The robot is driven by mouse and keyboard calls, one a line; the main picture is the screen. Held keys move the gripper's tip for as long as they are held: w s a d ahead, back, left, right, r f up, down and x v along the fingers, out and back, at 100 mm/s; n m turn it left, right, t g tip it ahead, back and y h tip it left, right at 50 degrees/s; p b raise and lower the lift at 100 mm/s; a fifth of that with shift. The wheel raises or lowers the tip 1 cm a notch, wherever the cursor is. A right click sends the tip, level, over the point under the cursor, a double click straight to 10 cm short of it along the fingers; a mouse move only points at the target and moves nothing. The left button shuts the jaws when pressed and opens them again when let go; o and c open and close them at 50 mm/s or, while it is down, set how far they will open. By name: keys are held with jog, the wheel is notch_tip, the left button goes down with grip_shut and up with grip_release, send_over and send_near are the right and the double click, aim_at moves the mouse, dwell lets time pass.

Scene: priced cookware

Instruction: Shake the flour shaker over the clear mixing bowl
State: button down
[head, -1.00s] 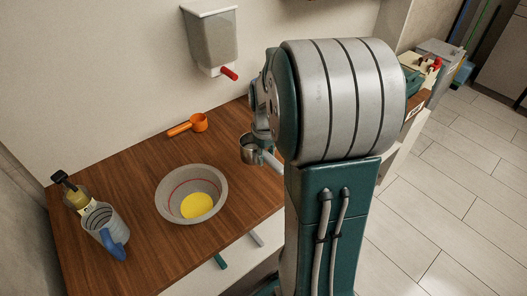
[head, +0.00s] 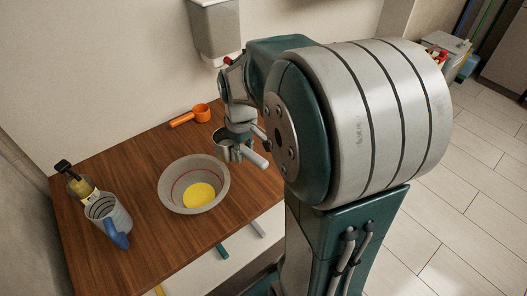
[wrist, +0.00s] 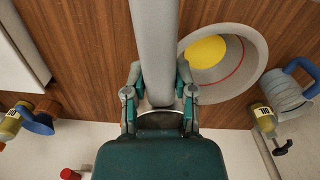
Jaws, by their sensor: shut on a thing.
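The clear mixing bowl (head: 172,196) stands on the wooden table, greyish and see-through, with a red line around it and a yellow patch at its bottom. It also shows at the upper right of the wrist view (wrist: 252,72). My gripper (head: 238,130) is shut on the flour shaker (head: 222,146), a metal cup with a pale grey handle. In the wrist view, my gripper (wrist: 160,92) has its fingers on both sides of the grey handle (wrist: 155,40). The shaker is held up at the bowl's upper right, beside its rim in the head view. The cup's contents are hidden.
An orange scoop (head: 200,114) lies behind the bowl. A measuring jug with a blue handle (head: 112,222) and a labelled bottle (head: 80,186) stand at the table's left. A wall dispenser (head: 217,30) hangs above the back. Bare wood surrounds the bowl.

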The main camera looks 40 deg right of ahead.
jog(key=w+a+r+n, duration=0.3)
jog(key=a, duration=0.6)
jog(key=shift+a+f, duration=0.2)
jog(key=shift+f, duration=2.75)
jog(key=shift+a, duration=0.7)
jog(key=shift+d, duration=0.1)
jog(key=d, duration=0.2)
jog(key=shift+d, duration=0.35)
